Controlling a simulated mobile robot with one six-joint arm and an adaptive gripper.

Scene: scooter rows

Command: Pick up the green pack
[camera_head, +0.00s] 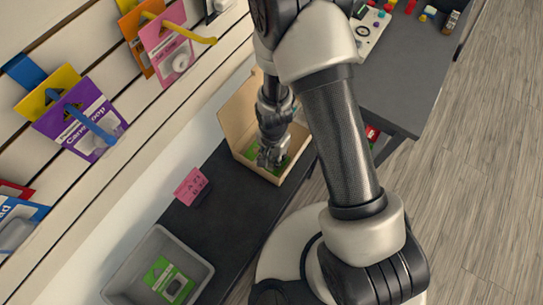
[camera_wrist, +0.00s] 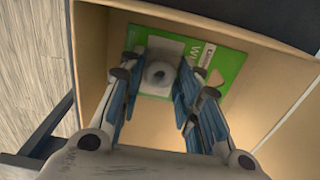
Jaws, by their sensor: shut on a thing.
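A green pack (camera_wrist: 228,64) with a white panel and a round grey item lies at the bottom of an open cardboard box. In the head view, parts of this green pack (camera_head: 283,160) show around my gripper (camera_head: 268,158), which reaches down into the box. In the wrist view, the fingers of my gripper (camera_wrist: 158,88) stand on both sides of the grey item and are shut on the pack. The fingers hide part of it. A second green pack (camera_head: 168,280) lies in a grey bin at the lower left.
The cardboard box (camera_head: 236,108) has tall walls close around my gripper. The grey bin (camera_head: 205,268) and a pink sign (camera_head: 191,186) stand on a dark bench (camera_head: 232,205). Packs hang on hooks from the slatted wall at left. A grey table (camera_head: 405,85) is at upper right.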

